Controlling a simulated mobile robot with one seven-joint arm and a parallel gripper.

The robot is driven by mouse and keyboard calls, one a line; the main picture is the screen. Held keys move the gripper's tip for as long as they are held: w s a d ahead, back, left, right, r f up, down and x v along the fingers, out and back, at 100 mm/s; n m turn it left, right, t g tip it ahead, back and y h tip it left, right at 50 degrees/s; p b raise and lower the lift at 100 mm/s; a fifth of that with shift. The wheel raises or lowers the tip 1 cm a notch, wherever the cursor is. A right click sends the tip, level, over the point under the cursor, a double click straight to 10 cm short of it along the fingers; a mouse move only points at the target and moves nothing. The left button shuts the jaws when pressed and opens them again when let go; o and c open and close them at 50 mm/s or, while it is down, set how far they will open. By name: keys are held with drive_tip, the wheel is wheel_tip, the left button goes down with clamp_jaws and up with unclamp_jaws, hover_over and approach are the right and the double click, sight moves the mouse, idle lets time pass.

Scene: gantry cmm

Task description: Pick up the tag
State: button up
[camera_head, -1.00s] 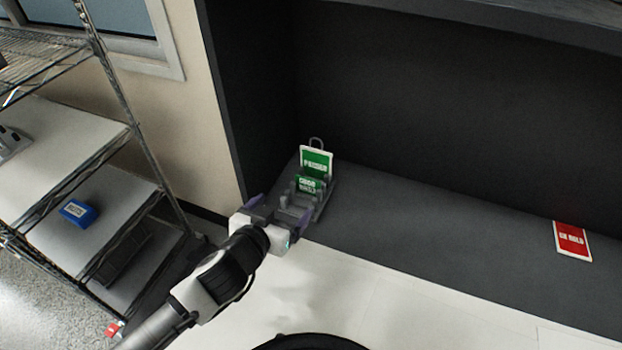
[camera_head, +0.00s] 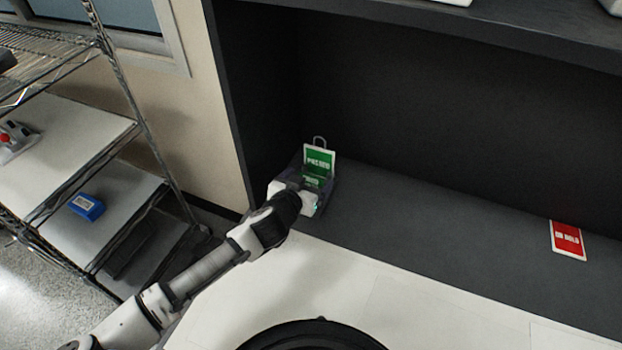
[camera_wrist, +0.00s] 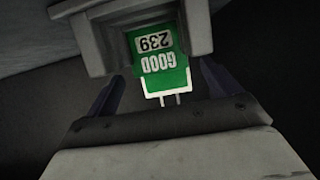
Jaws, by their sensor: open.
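A green tag with white lettering (camera_head: 318,160) stands upright in a small grey holder in the head view's back left corner. In the wrist view, a green tag reading GOOD (camera_wrist: 165,74) with a label 239 lies between the two purple fingers of my gripper (camera_wrist: 161,88). The fingers are open, with a gap on each side of the tag. The grey holder (camera_wrist: 100,25) shows at the top of the wrist view. Contact cannot be told.
A red tag (camera_head: 567,241) lies on the dark shelf (camera_head: 430,220) at the right. The dark side wall (camera_head: 232,105) is close to the holder's left. A wire rack (camera_head: 125,100) with a blue box (camera_head: 87,207) stands at the left. The middle of the shelf is clear.

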drive_tip(key=shift+w, duration=0.2)
drive_tip(key=c, duration=1.1)
drive_tip(key=shift+o, duration=0.2)
wheel_tip(320, 180, up, 20)
drive_tip(key=b, duration=0.1)
drive_tip(key=shift+b, duration=0.4)
